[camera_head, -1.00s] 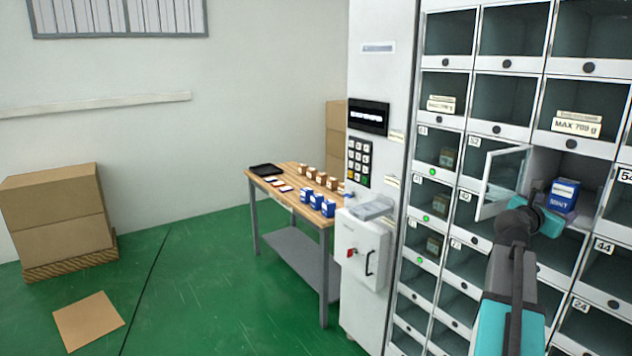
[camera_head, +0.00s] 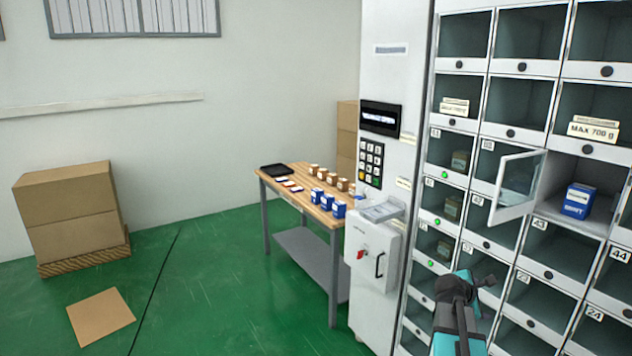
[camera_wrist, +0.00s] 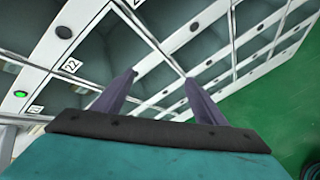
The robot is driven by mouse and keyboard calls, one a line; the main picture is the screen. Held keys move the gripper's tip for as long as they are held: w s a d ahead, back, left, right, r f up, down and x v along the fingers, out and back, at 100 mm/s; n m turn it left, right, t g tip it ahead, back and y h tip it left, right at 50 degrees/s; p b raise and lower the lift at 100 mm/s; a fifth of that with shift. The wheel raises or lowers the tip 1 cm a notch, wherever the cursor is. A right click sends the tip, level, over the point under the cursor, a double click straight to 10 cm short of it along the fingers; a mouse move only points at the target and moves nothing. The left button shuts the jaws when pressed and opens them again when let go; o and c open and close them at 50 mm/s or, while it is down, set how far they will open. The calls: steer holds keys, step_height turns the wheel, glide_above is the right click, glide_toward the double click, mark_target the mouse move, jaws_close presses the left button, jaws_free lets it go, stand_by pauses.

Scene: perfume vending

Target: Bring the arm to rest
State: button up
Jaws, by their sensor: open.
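My gripper (camera_wrist: 159,82) is open and empty in the wrist view, its two fingers spread apart in front of the closed compartment doors. In the head view my gripper (camera_head: 484,279) is low in front of the vending cabinet (camera_head: 425,100), below and left of the open compartment. A blue and white box (camera_head: 577,200) stands inside that compartment, apart from the gripper. The compartment's door (camera_head: 519,184) is swung open to the left.
A wooden table (camera_head: 330,217) with blue and brown boxes and a black tray (camera_head: 287,169) stands left of the cabinet. Stacked cartons (camera_head: 70,215) stand at the far left. A flat cardboard sheet (camera_head: 100,317) lies on the green floor, which is otherwise largely clear.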

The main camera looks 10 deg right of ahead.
steer(key=s+a+f+m+g+y+b, duration=0.1)
steer(key=s+a+f+m+g+y, duration=0.15)
steer(key=a+f, duration=1.2)
steer(key=s+a+f+m+g+y, duration=0.1)
steer(key=s+a+f+m+y, duration=0.25)
steer(key=a+f, duration=1.1)
steer(key=s+a+f+m+g+y, duration=0.2)
steer(key=s+a+f+m+g, duration=0.1)
steer(key=s+a+f, duration=0.5)
steer(key=s+a+f+m+g+y+b, duration=0.1)
steer(key=s+a+f+m+g+y, duration=0.1)
steer(key=s+a+f, duration=0.7)
steer(key=shift+s+a+m+g, duration=0.55)
steer(key=shift+s+a, duration=1.8)
steer(key=shift+s, duration=1.95)
steer(key=shift+f, duration=0.1)
